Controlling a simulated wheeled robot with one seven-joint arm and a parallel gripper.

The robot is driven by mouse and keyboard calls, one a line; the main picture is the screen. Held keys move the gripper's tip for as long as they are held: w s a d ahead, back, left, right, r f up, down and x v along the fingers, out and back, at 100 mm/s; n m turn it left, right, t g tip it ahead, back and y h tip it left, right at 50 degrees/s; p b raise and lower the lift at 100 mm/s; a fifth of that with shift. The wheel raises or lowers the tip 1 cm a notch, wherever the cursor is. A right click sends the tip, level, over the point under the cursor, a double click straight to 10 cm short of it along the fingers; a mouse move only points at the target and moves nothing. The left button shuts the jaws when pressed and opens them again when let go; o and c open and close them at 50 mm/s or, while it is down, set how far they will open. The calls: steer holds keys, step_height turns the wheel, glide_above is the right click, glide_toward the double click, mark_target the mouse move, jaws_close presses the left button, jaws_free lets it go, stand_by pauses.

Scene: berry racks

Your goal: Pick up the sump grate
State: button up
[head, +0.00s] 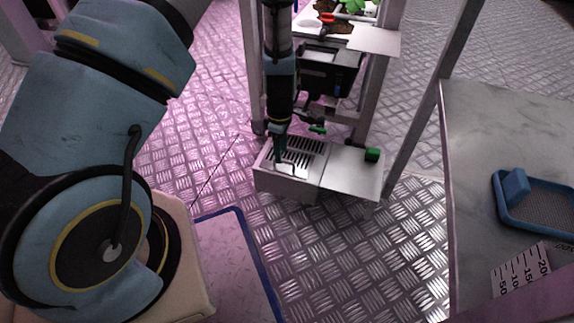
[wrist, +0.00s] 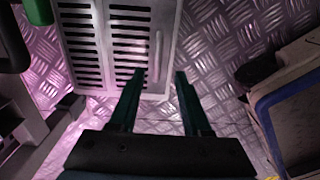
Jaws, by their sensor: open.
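The sump grate (head: 308,146) is a pale slotted panel with dark slots, set in the top of a low metal box (head: 287,188) at the foot of the rack. In the wrist view the grate (wrist: 131,40) shows its slots in two columns and a raised bar handle (wrist: 157,54) at its right side. My gripper (head: 279,160) points down over the grate's left part. In the wrist view my gripper (wrist: 160,74) is open and empty, its fingertips on either side of the handle's near end. I cannot tell their height above it.
A flat plate with a green knob (head: 371,154) adjoins the box on the right. Rack posts (head: 419,125) and a black unit (head: 329,72) stand close around my arm. A grey table (head: 470,150) with a blue tray (head: 507,219) is at right. Tread-plate floor lies in front.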

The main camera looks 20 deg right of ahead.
mark_target(284, 161)
steer(key=f+b, duration=0.2)
steer(key=f, duration=0.1)
steer(key=f+b, duration=0.1)
steer(key=f, duration=0.1)
steer(key=shift+s+d+f+b, duration=0.2)
steer(key=shift+d+b, duration=0.1)
steer(key=shift+d, duration=0.1)
steer(key=shift+w+r, duration=0.1)
steer(key=shift+c, duration=0.3)
jaws_close()
stand_by(0.6)
